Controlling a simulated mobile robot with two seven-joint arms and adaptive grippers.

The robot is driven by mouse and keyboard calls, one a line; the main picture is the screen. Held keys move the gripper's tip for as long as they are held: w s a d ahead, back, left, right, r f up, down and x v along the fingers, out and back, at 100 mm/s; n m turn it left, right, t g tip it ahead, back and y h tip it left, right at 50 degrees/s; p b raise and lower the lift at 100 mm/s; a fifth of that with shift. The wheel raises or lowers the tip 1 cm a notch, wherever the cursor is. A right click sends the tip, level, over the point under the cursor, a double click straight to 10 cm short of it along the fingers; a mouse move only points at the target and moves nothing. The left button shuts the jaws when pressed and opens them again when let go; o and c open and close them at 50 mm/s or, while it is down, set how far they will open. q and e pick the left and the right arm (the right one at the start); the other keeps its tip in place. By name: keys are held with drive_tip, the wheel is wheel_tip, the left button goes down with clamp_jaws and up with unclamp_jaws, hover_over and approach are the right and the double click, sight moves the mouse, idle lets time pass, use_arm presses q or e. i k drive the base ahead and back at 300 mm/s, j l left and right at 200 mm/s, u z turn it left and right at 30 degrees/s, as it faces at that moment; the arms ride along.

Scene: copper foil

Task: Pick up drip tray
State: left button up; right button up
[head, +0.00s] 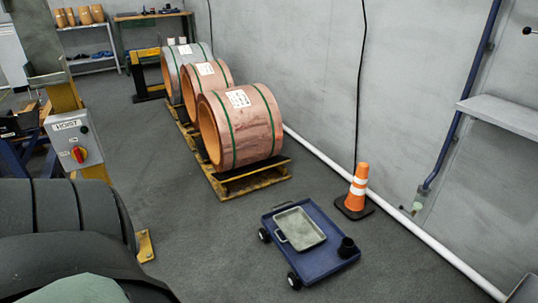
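The drip tray (299,229) is a shallow, grey-green rectangular tray with a raised rim and what looks like a handle at its left side. It lies on the top of a low blue cart (330,262) with dark wheels, towards the cart's far left part. Neither of my grippers shows in the head view.
An orange cone (356,190) stands just behind the cart, near the wall and a white floor pipe (411,231). Copper coils (240,122) rest on wooden pallets (250,181) behind. A yellow hoist post (69,97) and large dark rounded shapes fill the left. Floor left of the cart is clear.

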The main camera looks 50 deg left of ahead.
sight(302, 232)
drive_tip(key=u, duration=1.25)
drive_tip(key=l, duration=0.25)
drive_tip(key=i+l+z, duration=0.1)
drive_tip(key=l, duration=0.15)
